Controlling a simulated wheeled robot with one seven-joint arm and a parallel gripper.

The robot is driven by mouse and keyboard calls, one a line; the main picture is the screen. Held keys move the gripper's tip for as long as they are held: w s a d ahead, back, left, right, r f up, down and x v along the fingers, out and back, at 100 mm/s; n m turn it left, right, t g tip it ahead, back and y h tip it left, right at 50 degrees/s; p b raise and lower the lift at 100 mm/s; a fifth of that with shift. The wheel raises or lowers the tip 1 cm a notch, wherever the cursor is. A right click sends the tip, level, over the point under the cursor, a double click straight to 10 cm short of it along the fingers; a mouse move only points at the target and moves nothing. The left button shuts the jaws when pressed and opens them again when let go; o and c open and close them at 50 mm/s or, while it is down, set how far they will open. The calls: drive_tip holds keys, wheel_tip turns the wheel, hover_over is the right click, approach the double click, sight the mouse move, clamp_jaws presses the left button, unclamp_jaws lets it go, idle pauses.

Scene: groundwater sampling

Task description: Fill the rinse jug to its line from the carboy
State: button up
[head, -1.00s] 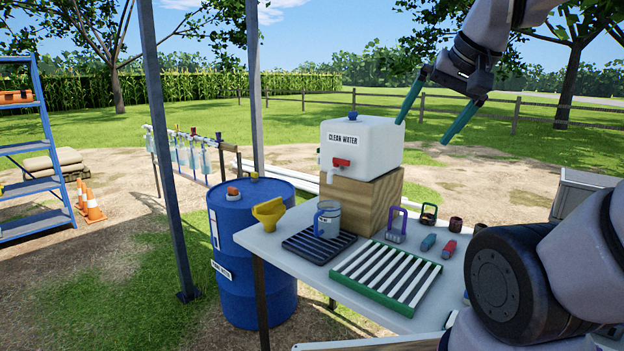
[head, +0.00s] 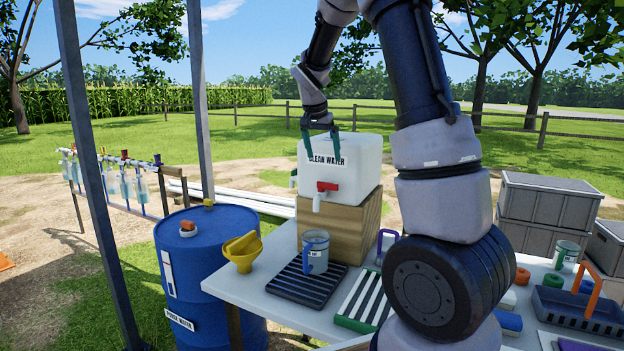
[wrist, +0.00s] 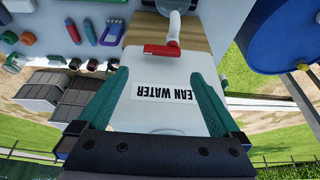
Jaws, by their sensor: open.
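The white carboy (head: 358,160), labelled "CLEAN WATER", stands on a wooden block (head: 345,222). Its red tap handle (head: 327,187) sits above a white spout (head: 317,203), and both also show in the wrist view, where the red handle (wrist: 161,50) is near the top. The rinse jug (head: 315,248), clear with a blue handle, stands upright on a dark slatted rack (head: 300,288) below the spout. Its fill line and water level are too small to tell. My gripper (head: 321,155) is open and empty in front of the carboy's label, its teal fingers pointing down.
A yellow funnel (head: 243,252) is by the blue drum (head: 211,260) left of the table. A green-edged rack (head: 362,305) lies right of the jug. Grey crates (head: 548,205) and a dark blue caddy (head: 580,308) are at the right.

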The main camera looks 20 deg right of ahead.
sight(327, 183)
drive_tip(key=x, duration=1.1)
drive_tip(key=shift+w, duration=0.25)
drive_tip(key=c, duration=1)
